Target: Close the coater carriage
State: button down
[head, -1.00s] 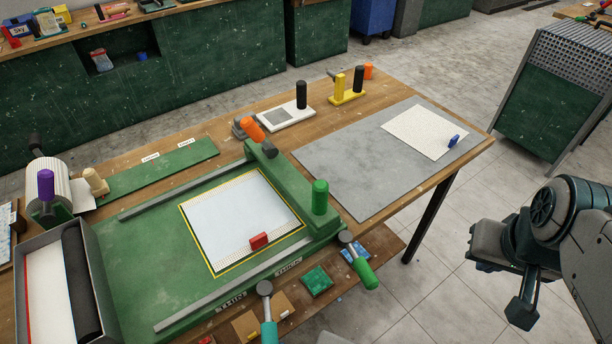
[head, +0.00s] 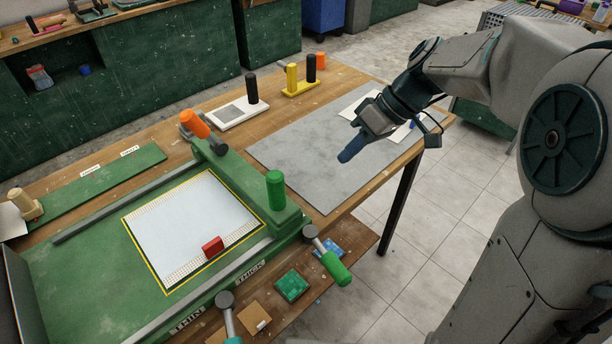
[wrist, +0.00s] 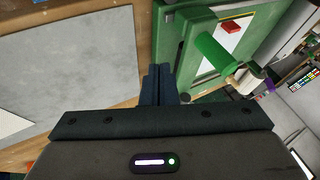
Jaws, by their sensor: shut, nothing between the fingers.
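The coater carriage is the green crossbar (head: 240,190) lying across the two grey rails at the right end of the green coater bed (head: 80,275). A green upright handle (head: 275,190) stands on its near end and an orange tilted handle (head: 195,124) is at its far end. A mosaic sheet (head: 195,225) in a yellow outline lies on the bed left of the carriage, with a red block (head: 212,246) on it. My gripper (head: 350,155) is shut and empty above the grey sheet, right of the green handle and apart from it. The wrist view also shows the green handle (wrist: 215,52).
A grey sheet (head: 300,170) covers the table's right end. A white stand (head: 225,114) and a yellow stand (head: 300,86) are at the back. Levers with a green grip (head: 335,268) and a teal grip stick out at the front edge.

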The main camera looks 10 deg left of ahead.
jog(key=shift+n, duration=0.3)
jog(key=shift+s+a+f+p, duration=0.35)
jog(key=shift+s+a+f, duration=0.2)
jog(key=shift+a+f, duration=0.9)
jog(key=shift+s+a+f+p, duration=0.3)
jog(key=shift+s+a+f, duration=0.3)
jog(key=shift+a+f, duration=0.8)
jog(key=shift+s+a+f+p, duration=0.35)
jog(key=shift+s+a+f, duration=0.2)
jog(key=shift+a+f, duration=0.9)
jog(key=shift+a+r, duration=0.2)
jog(key=shift+r, duration=0.05)
jog(key=shift+f, duration=0.1)
